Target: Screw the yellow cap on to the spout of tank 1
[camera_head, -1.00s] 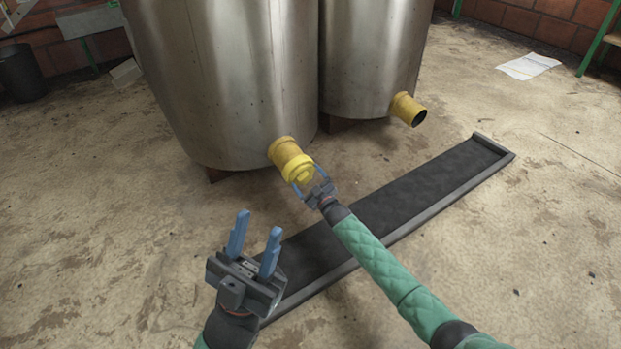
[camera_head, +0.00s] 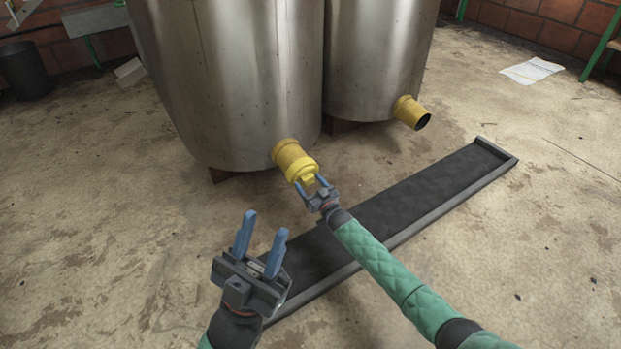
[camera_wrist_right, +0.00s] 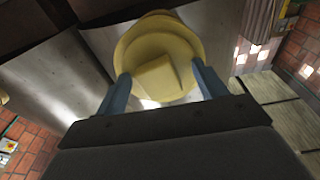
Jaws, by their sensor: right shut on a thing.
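The yellow cap (camera_head: 303,171) sits at the open end of the yellow spout (camera_head: 288,154) on the left steel tank (camera_head: 225,80). I see no gap between cap and spout, but cannot tell how far it is screwed on. My right gripper (camera_head: 311,183) is shut on the cap from the front right. In the right wrist view the cap's round face (camera_wrist_right: 158,60) with its raised block lies between the two blue fingers, hiding most of the spout. My left gripper (camera_head: 265,224) is open and empty, lower in the head view, apart from the cap.
A second steel tank (camera_head: 378,60) stands to the right with an uncapped yellow spout (camera_head: 411,112). A long dark tray with a raised rim (camera_head: 497,150) lies on the floor under my right arm. Paper (camera_head: 531,70) lies at the upper right.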

